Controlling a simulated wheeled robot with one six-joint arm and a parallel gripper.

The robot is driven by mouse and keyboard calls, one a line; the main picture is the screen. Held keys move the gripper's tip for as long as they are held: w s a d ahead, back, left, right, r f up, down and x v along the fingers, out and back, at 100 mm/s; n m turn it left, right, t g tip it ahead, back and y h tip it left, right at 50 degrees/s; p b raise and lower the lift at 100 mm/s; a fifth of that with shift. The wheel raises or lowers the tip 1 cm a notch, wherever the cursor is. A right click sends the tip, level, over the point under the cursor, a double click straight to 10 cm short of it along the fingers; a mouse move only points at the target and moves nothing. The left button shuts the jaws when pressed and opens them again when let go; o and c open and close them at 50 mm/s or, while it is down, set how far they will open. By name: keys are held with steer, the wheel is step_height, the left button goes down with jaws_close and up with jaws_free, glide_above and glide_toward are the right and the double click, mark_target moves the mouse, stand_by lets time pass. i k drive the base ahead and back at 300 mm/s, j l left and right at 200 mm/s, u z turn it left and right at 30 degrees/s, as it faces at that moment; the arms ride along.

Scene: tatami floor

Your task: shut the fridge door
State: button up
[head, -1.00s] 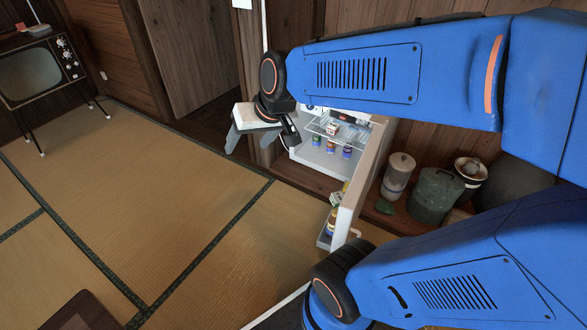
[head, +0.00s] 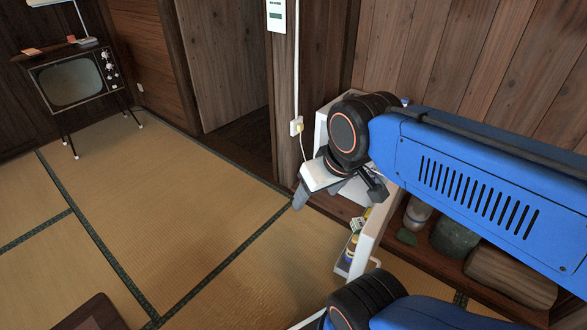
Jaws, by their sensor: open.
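The small white fridge (head: 321,128) stands against the wooden wall, mostly hidden behind my arm and gripper. Its door (head: 370,236) is open, swung out toward me over the tatami. The inner door shelf (head: 348,256) holds small bottles and faces left. A handle (head: 376,262) shows on the door's outer right side. My gripper (head: 338,194) is open and empty, in front of the fridge in the picture and above and left of the door. I cannot tell whether it touches anything.
A television (head: 72,82) on legs stands at the far left. A dark low item (head: 92,314) lies at the bottom left. The tatami between is clear.

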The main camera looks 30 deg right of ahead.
mark_target(373, 229)
steer(key=k+l+z, duration=0.35)
steer(key=l+z, duration=0.15)
steer(key=l, duration=0.15)
steer(key=k+l+z, duration=0.1)
steer(key=l+z, duration=0.15)
steer(key=l, duration=0.1)
